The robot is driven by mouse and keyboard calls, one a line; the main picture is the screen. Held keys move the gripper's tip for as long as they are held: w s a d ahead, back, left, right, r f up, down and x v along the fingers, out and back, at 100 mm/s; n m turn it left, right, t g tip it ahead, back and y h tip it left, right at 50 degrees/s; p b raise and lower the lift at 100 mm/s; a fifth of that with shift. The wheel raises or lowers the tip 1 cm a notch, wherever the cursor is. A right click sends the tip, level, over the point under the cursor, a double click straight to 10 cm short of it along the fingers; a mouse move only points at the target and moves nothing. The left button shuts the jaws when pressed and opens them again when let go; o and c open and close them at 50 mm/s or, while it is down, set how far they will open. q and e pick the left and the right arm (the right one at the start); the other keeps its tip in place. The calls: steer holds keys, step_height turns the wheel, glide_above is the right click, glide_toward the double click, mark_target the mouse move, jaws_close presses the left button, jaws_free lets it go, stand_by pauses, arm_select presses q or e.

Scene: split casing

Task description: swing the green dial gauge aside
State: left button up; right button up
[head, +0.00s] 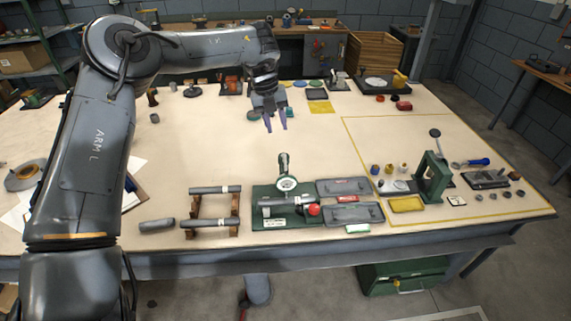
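The green dial gauge (286,184) stands on a green base plate (262,215) near the front middle of the table. Its round white face is at the front end of a green arm that reaches back. A grey cylinder (278,201) and a red knob (313,210) sit on the same base, just in front of the dial. My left gripper (277,127) is above the table, behind the gauge in the picture and apart from it. Its two purple fingertips are spread with nothing between them. My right gripper is not in view.
Wooden racks with grey cylinders (216,189) stand left of the base. Grey trays (343,187) lie close on its right. A green press (431,177) and small parts stand farther right.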

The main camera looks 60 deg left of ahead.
mark_target(284, 157)
arm_select(q)
steer(key=f, duration=0.3)
steer(key=w+f+b, duration=0.1)
steer(key=f, duration=0.3)
steer(key=f+b, duration=0.1)
steer(key=f, duration=0.3)
steer(key=shift+w+d+f, duration=0.15)
steer(key=shift+w+d, duration=0.25)
steer(key=shift+c, duration=0.3)
jaws_close()
stand_by(0.8)
